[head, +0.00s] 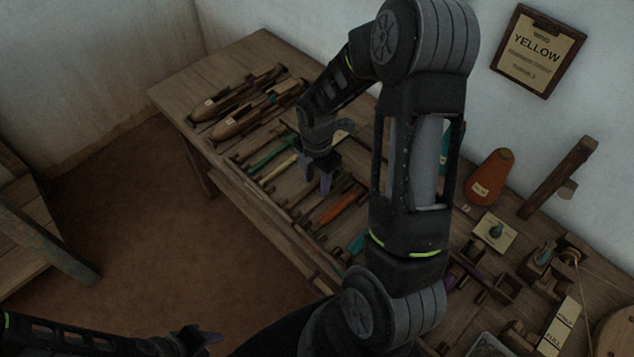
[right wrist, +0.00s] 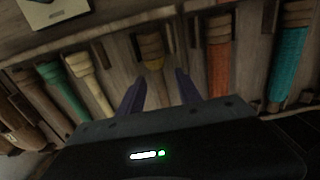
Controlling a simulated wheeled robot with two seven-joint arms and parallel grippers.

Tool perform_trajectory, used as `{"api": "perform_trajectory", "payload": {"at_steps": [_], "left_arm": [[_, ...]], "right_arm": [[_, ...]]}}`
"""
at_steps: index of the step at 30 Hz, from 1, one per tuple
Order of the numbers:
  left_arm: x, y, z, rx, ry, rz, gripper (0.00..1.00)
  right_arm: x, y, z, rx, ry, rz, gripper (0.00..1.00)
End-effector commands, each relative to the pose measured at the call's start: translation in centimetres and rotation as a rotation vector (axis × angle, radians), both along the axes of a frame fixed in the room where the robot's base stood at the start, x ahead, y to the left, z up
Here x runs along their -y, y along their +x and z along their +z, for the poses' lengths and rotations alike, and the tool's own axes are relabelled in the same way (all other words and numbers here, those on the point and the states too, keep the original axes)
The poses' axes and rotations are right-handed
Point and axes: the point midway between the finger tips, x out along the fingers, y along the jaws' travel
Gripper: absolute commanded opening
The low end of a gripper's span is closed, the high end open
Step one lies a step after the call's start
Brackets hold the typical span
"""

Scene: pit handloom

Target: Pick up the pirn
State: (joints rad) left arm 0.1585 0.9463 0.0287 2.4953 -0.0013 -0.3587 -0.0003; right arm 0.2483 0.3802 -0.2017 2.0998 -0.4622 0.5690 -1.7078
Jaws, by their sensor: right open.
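A wooden rack on the bench holds several pirns in a row. In the right wrist view, a pirn with a wooden head and a dull ochre winding (right wrist: 153,62) lies between the fingers of my right gripper (right wrist: 158,88), which is open and empty. A cream-yellow pirn (right wrist: 88,78) and a green pirn (right wrist: 60,85) lie to its left, an orange pirn (right wrist: 219,62) and a teal pirn (right wrist: 288,62) to its right. In the head view, my right gripper (head: 326,183) points down over the rack. My left gripper (head: 207,338) is low at the left, away from the bench.
Two wooden shuttles (head: 240,112) lie at the bench's far left end. An orange cone (head: 490,177), a pale card (head: 495,231) and wooden winding parts stand to the right. A board reading YELLOW (head: 538,50) hangs on the wall. My right arm hides the bench's middle.

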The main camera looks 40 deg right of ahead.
Motion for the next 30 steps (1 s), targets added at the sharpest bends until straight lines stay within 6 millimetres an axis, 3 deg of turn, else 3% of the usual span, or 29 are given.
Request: {"api": "perform_trajectory", "payload": {"at_steps": [16, 30], "left_arm": [[0.00, 0.00, 0.01, 0.000, 0.000, 0.000, 0.36], [0.00, 0.00, 0.01, 0.000, 0.000, 0.000, 0.36]], "right_arm": [[0.02, 0.03, 0.07, 0.001, 0.000, 0.000, 0.41], [0.02, 0.04, 0.07, 0.001, 0.000, 0.000, 0.03]]}}
